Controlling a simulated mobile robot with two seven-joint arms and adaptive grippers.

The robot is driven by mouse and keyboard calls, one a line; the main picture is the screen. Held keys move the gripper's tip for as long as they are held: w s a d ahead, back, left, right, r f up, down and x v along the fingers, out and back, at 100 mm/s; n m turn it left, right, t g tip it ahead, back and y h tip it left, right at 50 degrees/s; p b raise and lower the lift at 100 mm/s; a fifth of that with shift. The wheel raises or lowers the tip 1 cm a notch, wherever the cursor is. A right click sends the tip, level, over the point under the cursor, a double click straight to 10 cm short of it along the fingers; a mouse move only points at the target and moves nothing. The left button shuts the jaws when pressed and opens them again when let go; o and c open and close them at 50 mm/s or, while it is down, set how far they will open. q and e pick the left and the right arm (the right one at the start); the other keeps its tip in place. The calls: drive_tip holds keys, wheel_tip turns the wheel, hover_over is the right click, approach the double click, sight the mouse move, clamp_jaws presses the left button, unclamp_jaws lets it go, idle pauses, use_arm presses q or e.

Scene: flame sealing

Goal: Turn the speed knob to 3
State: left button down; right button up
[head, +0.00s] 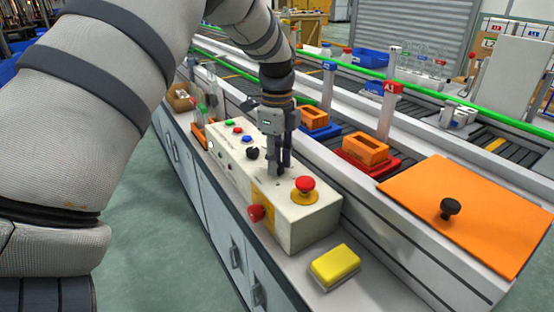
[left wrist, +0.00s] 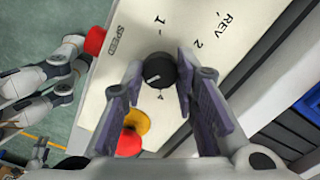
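The cream control box (head: 310,219) stands on the bench in the head view. In the left wrist view its black speed knob (left wrist: 161,70) shows beside the word SPEED and the marks 1 and 2. A white pointer line lies on the lower left of the knob's face. My left gripper (head: 281,171) points down over the box and hides this knob in the head view. Contact cannot be made out. My right gripper cannot be made out.
A red mushroom button (head: 305,184) on a yellow base stands close to the gripper. Another red button (head: 256,213) is on the box's side. A black knob (head: 253,153) and coloured buttons lie behind. A yellow block (head: 335,264) lies in front; a conveyor runs alongside.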

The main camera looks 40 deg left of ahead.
use_arm(q)
drive_tip(key=shift+n, duration=0.4)
use_arm(e)
drive_tip(key=shift+w+r, duration=0.15)
use_arm(q)
drive_tip(key=shift+r+n, duration=0.1)
drive_tip(key=shift+n, duration=0.5)
drive_tip(key=n+p, duration=0.1)
drive_tip(key=n, duration=0.1)
drive_tip(key=shift+n, duration=0.3)
drive_tip(key=n, duration=0.2)
drive_tip(key=shift+n, duration=0.4)
drive_tip(key=n, duration=0.3)
drive_tip(key=shift+n, duration=0.3)
drive_tip(key=n, duration=0.6)
drive_tip(key=shift+p, duration=0.3)
drive_tip(key=n, duration=0.6)
drive_tip(key=shift+n, duration=0.3)
use_arm(e)
drive_tip(key=shift+w+r+t, duration=0.5)
drive_tip(key=shift+w+r, duration=0.35)
drive_tip(key=shift+w, duration=0.1)
use_arm(q)
drive_tip(key=shift+f, duration=0.2)
